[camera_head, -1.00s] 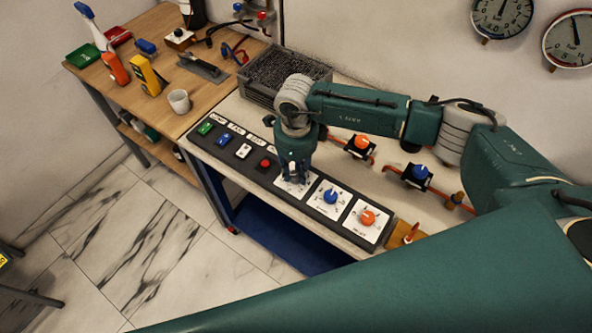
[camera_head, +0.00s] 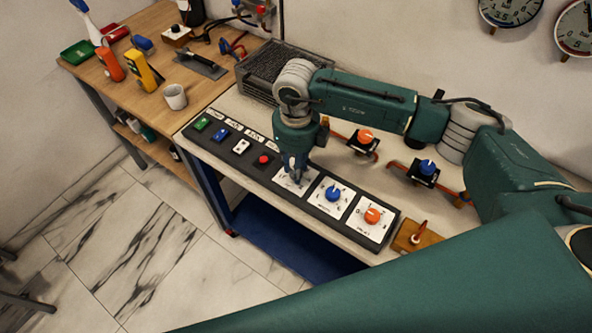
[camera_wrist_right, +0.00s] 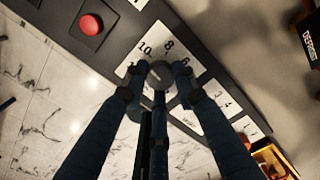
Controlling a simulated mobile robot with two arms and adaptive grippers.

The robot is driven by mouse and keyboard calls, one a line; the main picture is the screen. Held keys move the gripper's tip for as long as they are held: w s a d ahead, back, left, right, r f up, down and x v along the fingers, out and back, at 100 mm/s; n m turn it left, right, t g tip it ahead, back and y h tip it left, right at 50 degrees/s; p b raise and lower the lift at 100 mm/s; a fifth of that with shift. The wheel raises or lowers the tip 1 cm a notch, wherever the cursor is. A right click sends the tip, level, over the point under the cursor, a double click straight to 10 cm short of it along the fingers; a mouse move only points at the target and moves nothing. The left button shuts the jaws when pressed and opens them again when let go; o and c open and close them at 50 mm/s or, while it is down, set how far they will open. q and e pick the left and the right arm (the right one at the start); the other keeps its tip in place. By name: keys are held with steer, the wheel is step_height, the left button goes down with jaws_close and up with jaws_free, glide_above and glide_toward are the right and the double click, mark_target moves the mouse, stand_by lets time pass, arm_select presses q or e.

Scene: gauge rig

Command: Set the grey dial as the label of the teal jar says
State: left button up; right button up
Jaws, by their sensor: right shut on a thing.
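The grey dial (camera_wrist_right: 160,74) sits on a white plate with printed numbers (camera_wrist_right: 168,45); 10, 8 and 6 are readable around its far side in the right wrist view. My right gripper (camera_wrist_right: 159,82) is above the plate with its fingers closed around the dial. In the head view the right gripper (camera_head: 295,176) points down at this plate and hides the dial. The dial's pointer is not clear. I cannot make out a teal jar or its label in either view. My left gripper is out of view.
The black panel also carries a blue dial (camera_head: 333,194), an orange dial (camera_head: 372,215) and a red button (camera_head: 263,160). Orange (camera_head: 365,136) and blue (camera_head: 427,166) valve knobs stand behind. A wire basket (camera_head: 262,72) is close behind the right wrist.

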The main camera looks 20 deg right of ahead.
steer(key=m+b, duration=0.3)
steer(key=m, duration=0.3)
steer(key=shift+w+m, duration=0.1)
steer(key=shift+m, duration=0.2)
steer(key=m+b, duration=0.1)
steer(key=m, duration=0.4)
steer(key=shift+r, duration=0.1)
stand_by(0.3)
steer(key=o, duration=1.2)
steer(key=shift+c, duration=0.2)
steer(key=shift+r, duration=0.15)
step_height(320, 180, up, 12)
